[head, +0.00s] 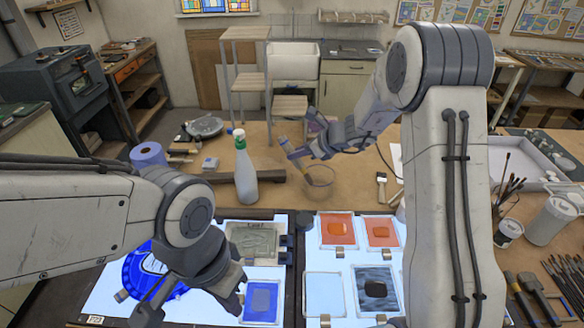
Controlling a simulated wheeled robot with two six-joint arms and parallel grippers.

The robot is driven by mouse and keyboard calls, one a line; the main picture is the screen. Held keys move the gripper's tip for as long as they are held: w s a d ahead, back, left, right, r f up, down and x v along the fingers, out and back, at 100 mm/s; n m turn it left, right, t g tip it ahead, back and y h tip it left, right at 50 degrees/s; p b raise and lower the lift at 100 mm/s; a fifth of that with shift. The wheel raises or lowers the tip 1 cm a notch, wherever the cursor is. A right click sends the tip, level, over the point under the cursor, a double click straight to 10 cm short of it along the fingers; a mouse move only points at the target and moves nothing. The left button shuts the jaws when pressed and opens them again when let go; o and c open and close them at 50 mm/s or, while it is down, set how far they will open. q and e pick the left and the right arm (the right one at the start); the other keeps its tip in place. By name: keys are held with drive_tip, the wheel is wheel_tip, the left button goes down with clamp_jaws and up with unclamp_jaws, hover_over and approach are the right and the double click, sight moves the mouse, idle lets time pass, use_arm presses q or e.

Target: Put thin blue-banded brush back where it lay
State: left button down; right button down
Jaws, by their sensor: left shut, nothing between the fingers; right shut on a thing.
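My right gripper (300,152) reaches in over the back of the table, above and just left of a clear glass jar (318,182). It is shut on a slim tan and bluish thing (284,143), which looks like the thin blue-banded brush. The band itself is too small to make out, and the fingers hide part of the thing. My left gripper (228,293) is low at the front, over the lit panel next to a blue glass tile (262,300). It is shut and empty.
A spray bottle (245,170) stands left of the jar. A flat brush (381,186) lies to the right. A blue tape roll (147,155) is at the left. Orange tiles (337,230) lie on the light panel. Brushes in a pot (508,190) stand at the right.

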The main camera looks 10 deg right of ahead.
drive_tip(key=shift+g+h, duration=0.3)
drive_tip(key=shift+g, duration=0.3)
drive_tip(key=shift+w+a+n+g+h, duration=0.1)
drive_tip(key=shift+n+g+h, duration=0.2)
drive_tip(key=shift+g+h, duration=2)
drive_tip(key=shift+g, duration=0.4)
drive_tip(key=shift+g+h, duration=0.5)
drive_tip(key=shift+g, duration=0.1)
drive_tip(key=shift+d, duration=0.2)
